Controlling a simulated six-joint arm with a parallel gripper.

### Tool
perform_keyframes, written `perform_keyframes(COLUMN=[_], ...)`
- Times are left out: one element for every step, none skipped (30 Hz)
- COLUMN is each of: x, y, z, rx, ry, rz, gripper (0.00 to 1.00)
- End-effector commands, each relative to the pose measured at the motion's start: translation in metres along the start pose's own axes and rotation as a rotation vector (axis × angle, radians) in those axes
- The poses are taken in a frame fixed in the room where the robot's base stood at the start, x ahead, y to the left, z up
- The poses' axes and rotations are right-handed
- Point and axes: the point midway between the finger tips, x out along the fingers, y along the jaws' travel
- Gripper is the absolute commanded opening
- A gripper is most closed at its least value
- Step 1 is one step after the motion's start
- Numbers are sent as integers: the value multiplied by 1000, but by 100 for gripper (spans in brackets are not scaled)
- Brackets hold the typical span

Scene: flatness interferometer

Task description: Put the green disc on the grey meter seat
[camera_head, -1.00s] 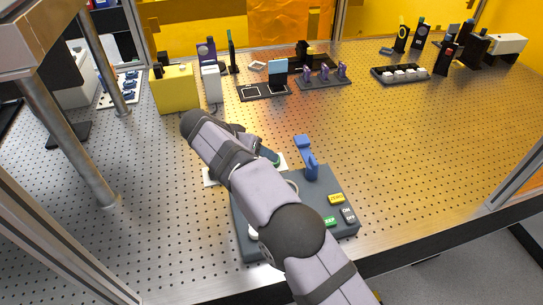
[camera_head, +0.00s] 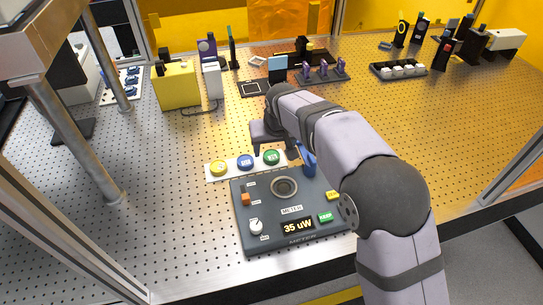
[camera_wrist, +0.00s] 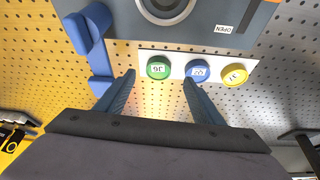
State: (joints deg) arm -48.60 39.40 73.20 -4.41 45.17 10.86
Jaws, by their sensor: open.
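The green disc (camera_head: 271,157) lies at the right end of a white strip (camera_head: 214,170), beside a blue disc (camera_head: 245,162) and a yellow disc (camera_head: 219,168). In the wrist view the green disc (camera_wrist: 158,68) sits ahead of my open gripper (camera_wrist: 157,80), roughly in line with the gap between its fingers. The gripper is empty. The grey meter seat (camera_head: 284,187) is a round ring on top of the dark meter box (camera_head: 270,212); it is empty, and its edge shows at the top of the wrist view (camera_wrist: 166,8). In the head view my arm hides the fingertips.
A blue upright handle (camera_head: 309,160) stands at the meter's back right corner, close left of my fingers in the wrist view (camera_wrist: 92,40). A yellow box (camera_head: 176,86) and several optics stand farther back. The perforated table left of the meter is clear.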

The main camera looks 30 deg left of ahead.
Motion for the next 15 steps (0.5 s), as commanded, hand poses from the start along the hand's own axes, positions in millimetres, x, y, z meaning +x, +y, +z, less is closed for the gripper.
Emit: perform_keyframes(x=[4,6,9,10,12,12,12,13,13,14,15,16,19,21,24], y=[0,0,0,0,0,0,0,0,0,1,1,1,1,1,2], z=[0,0,0,0,0,-1,-1,-1,-1,-1,-2,-2,-3,-3,-4], rx=[0,0,0,1,1,1,1,1,1,1,1,1,1,1,1], ry=[-2,-2,-2,-2,-1,0,0,0,0,0,0,-1,-2,-3,-4], rz=[1,1,1,1,1,1,1,1,1,1,1,1,2,2,2], gripper=[62,62,62,62,62,62,62,62,62,62,62,62,62,62,62])
